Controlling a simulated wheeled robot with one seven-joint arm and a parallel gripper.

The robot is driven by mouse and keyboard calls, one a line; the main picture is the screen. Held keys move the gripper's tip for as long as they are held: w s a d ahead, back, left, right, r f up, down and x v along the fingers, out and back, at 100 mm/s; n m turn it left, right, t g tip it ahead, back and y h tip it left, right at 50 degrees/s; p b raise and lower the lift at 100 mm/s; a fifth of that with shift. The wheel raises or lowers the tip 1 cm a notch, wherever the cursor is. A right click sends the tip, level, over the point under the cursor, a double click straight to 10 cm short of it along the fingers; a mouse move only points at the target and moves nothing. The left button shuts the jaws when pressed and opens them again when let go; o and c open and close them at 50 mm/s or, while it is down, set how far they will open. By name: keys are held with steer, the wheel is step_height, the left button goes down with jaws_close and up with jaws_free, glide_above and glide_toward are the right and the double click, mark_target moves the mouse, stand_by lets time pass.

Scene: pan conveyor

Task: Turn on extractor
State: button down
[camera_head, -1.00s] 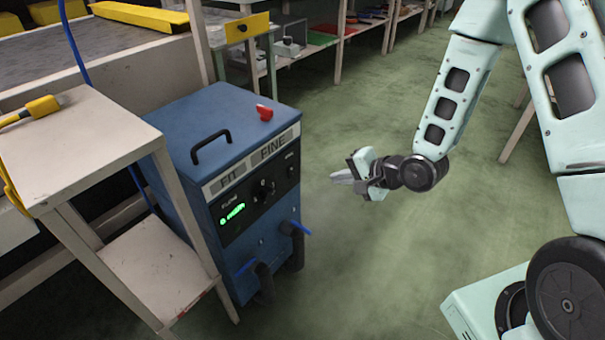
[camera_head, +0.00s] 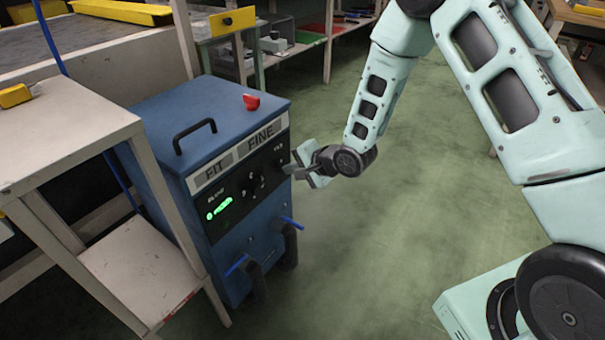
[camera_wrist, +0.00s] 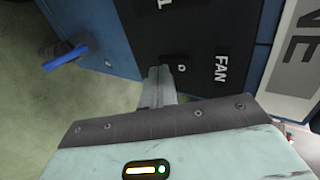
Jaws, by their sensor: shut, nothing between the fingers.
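The extractor (camera_head: 160,195) is a blue cabinet with a black front panel. The panel carries a lit green display (camera_head: 219,208), dark knobs and the labels "FIT" and "FINE". My gripper (camera_head: 290,169) is shut and empty, its tips at the right end of the panel. In the wrist view my gripper's fingers (camera_wrist: 160,90) point at the panel (camera_wrist: 190,35), close to a small switch (camera_wrist: 181,67) beside the word "FAN". I cannot tell whether the tips touch the switch, or its position.
A red piece (camera_head: 251,102) sits on the cabinet's top near a black handle (camera_head: 195,134). A pale shelf table (camera_head: 70,120) stands close on the left. The green floor (camera_head: 390,240) to the right is open.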

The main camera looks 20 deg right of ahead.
steer(key=shift+w+a, duration=0.1)
steer(key=shift+w, duration=0.05)
steer(key=shift+w+a, duration=0.1)
stand_by(0.4)
steer(key=shift+r, duration=0.1)
steer(key=shift+r+p, duration=0.75)
steer(key=shift+p, duration=0.05)
